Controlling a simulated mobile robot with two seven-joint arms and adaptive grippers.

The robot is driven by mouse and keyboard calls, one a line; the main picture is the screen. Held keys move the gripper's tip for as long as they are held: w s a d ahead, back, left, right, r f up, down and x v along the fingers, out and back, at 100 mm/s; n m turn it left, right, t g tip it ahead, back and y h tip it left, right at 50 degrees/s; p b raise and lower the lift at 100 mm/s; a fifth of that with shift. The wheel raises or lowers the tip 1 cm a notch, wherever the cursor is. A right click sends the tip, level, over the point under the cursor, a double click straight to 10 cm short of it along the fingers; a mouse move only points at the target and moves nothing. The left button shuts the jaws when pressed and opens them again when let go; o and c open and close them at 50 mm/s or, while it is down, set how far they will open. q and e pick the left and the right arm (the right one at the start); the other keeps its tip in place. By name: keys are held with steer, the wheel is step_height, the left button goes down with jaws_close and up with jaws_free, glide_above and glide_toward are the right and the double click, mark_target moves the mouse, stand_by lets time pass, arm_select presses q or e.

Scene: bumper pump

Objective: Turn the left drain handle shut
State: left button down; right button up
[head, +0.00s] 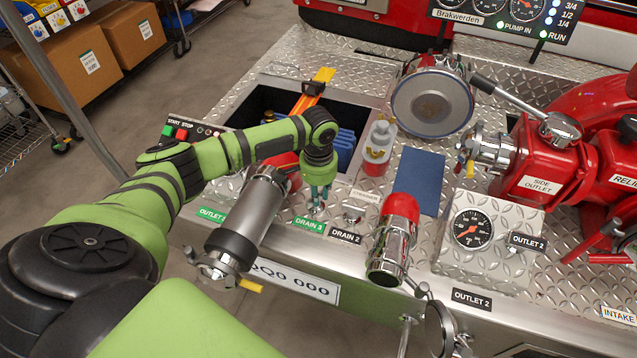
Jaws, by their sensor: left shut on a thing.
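My left gripper (318,200) points down over the bumper's front strip, just above the DRAIN 3 label (309,224). Its fingers are shut on the left drain handle (317,209), a small metal part mostly hidden by them. How far the handle is turned cannot be seen. The right drain handle (353,213) is a similar small metal part, free, above the DRAIN 2 label (345,237). My right gripper is not in view.
A metal outlet pipe (248,212) stands close left of my gripper, and a red-topped outlet (397,235) to the right. A gauge box (487,240) sits further right.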

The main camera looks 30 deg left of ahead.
arm_select(q)
steer(key=m+p, duration=0.2)
steer(key=m, duration=0.1)
steer(key=shift+s+r, duration=0.1)
steer(key=shift+s, duration=0.05)
steer(key=m+p, duration=0.1)
steer(key=m, duration=0.1)
steer(key=shift+m, duration=0.3)
steer(key=m+p, duration=0.1)
steer(key=m, duration=0.2)
steer(key=shift+s, duration=0.15)
steer(key=shift+m+p, duration=0.4)
steer(key=shift+m, duration=1.5)
steer(key=c, duration=1.1)
jaws_free()
steer(key=shift+c, duration=0.2)
